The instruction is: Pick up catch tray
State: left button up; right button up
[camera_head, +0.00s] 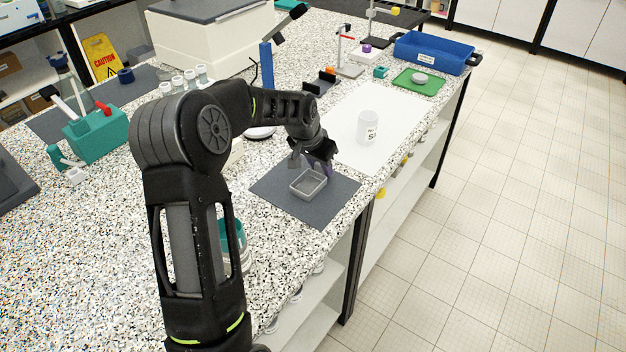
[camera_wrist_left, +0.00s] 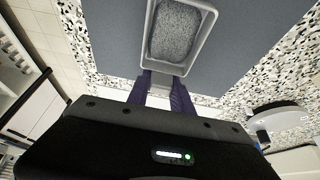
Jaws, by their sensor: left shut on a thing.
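The catch tray (camera_head: 308,184) is a small grey rectangular tray over the dark grey mat (camera_head: 283,203) near the bench's front edge. In the left wrist view the catch tray (camera_wrist_left: 205,45) holds a layer of grey grainy material. My left gripper (camera_head: 318,166) reaches it from its far side. In the left wrist view the two purple fingers of my left gripper (camera_wrist_left: 163,88) are shut on the tray's near end. I cannot tell whether the tray touches the mat. My right gripper is not in view.
A white labelled jar (camera_head: 367,127) stands on a white sheet (camera_head: 398,118) beyond the mat. A blue bin (camera_head: 433,54) and a green mat (camera_head: 419,82) with a small dish are at the far right. A teal rack (camera_head: 97,135) stands at left.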

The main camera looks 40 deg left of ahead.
pick_arm(q)
grip_shut()
jog(key=shift+r, duration=0.1)
notch_tip(320, 180, up, 10)
jog(key=shift+f+b, duration=0.1)
jog(key=shift+b, duration=0.75)
